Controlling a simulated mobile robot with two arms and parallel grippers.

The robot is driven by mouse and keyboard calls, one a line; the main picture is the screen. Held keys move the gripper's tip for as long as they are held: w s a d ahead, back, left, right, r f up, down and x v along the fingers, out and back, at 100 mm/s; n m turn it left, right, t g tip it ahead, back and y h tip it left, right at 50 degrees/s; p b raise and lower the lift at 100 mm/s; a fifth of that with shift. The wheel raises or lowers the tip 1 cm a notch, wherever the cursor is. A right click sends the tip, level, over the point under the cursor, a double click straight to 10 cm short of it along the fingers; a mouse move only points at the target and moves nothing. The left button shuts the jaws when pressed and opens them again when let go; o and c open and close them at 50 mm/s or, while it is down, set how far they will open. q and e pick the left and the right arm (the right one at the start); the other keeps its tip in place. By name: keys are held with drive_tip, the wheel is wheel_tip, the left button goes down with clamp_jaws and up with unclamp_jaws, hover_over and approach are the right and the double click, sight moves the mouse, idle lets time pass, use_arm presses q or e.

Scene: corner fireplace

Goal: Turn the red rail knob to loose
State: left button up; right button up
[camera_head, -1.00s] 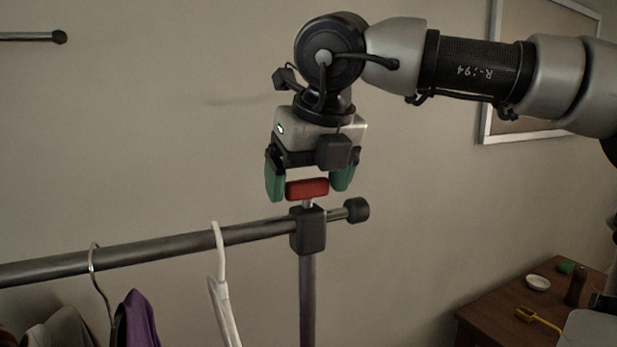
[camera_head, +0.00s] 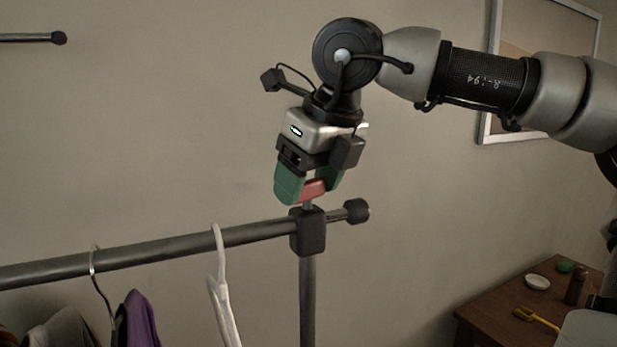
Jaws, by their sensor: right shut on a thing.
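The red rail knob (camera_head: 312,190) sits on a short stem on top of the black clamp block (camera_head: 308,231), where the rail meets the upright post. My right gripper (camera_head: 307,187) comes down from above with its green fingers on either side of the knob. It is shut on the knob, and the near left finger hides part of it. The gripper and the knob are both turned at an angle to the rail. My left gripper is not in view.
The clothes rail (camera_head: 190,243) runs left from the clamp, with a white hanger (camera_head: 220,290) and a purple garment (camera_head: 139,318). Its black end cap (camera_head: 357,211) is right of the clamp. A wooden table (camera_head: 500,300) with small items stands lower right.

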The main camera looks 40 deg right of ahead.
drive_tip(key=n+y+p, duration=0.1)
drive_tip(key=n, duration=0.2)
drive_tip(key=shift+r, duration=0.15)
drive_tip(key=n+p, duration=0.1)
drive_tip(key=n+y+p, duration=0.1)
drive_tip(key=n, duration=0.1)
drive_tip(key=shift+d+n+g+y, duration=0.1)
drive_tip(key=shift+n+g+y, duration=0.2)
drive_tip(key=n+g+y+p, duration=0.1)
drive_tip(key=n+p, duration=0.2)
drive_tip(key=n, duration=0.1)
drive_tip(key=shift+w+r, duration=0.1)
drive_tip(key=shift+d+n+g+y+p, duration=0.1)
drive_tip(key=shift+n+g+y+p, duration=0.45)
drive_tip(key=shift+n+p, duration=0.85)
drive_tip(key=shift+f+n, duration=0.2)
drive_tip(key=shift+n, duration=0.3)
drive_tip(key=o, duration=0.9)
drive_tip(key=shift+o, duration=0.2)
drive_tip(key=shift+g+h, duration=0.25)
drive_tip(key=shift+b, duration=0.3)
